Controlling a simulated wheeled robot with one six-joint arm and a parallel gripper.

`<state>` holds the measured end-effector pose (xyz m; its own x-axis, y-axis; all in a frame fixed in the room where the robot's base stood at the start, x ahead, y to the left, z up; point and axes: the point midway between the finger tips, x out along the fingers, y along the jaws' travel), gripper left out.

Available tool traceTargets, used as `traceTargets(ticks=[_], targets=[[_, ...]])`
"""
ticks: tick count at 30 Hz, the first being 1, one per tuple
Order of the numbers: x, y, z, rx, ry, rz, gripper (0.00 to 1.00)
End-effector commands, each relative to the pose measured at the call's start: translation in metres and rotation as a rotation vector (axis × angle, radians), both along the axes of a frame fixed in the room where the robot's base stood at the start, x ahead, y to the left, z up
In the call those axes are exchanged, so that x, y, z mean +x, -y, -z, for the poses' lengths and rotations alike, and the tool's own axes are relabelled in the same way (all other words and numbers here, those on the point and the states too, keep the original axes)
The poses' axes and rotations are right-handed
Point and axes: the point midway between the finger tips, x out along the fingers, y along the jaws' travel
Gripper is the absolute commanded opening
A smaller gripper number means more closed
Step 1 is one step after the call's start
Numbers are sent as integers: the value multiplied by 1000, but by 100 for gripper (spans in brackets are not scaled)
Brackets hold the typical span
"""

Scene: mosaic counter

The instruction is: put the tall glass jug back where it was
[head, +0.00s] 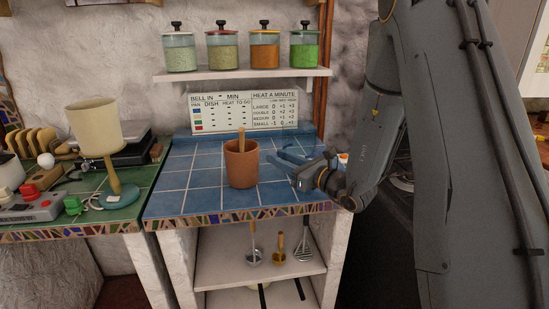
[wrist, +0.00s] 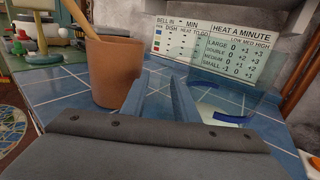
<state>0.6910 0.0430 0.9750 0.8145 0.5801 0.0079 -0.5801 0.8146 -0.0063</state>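The tall glass jug is clear and hard to make out. In the wrist view a see-through glass shape (wrist: 236,88), which I take for it, stands on the blue tiled counter (wrist: 70,85), right of my fingers and before the heating sign. In the head view I cannot make it out clearly around my gripper. My gripper (head: 284,159) is low over the counter's right part. In the wrist view its two blue fingers (wrist: 151,104) are apart with nothing visible between them, so it is open and empty. The glass is beside the fingers, not between them.
A terracotta pot (head: 241,165) with a wooden utensil stands left of my gripper, close to the left finger in the wrist view. The sign (head: 243,113) leans at the back. Several lidded jars fill the shelf (head: 215,75) above. Blue tiles left of the pot are clear.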

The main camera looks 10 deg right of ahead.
Motion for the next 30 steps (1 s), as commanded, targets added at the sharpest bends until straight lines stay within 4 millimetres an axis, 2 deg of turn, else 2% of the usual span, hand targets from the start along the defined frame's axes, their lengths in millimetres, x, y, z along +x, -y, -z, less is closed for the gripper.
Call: traceTargets(ticks=[3, 10, 15, 20, 23, 26, 29, 30], targets=[[-21, 17, 1, 0, -1, 4, 27], [-57, 42, 1, 0, 0, 4, 27], [-72, 52, 1, -1, -1, 2, 27], [-77, 54, 1, -1, 0, -2, 27], [-83, 42, 1, -24, -7, -45, 27], [-102, 9, 5, -94, -24, -173, 27], [-141, -35, 16, -225, -47, -379, 27], [-161, -51, 22, -290, -51, -471, 27]])
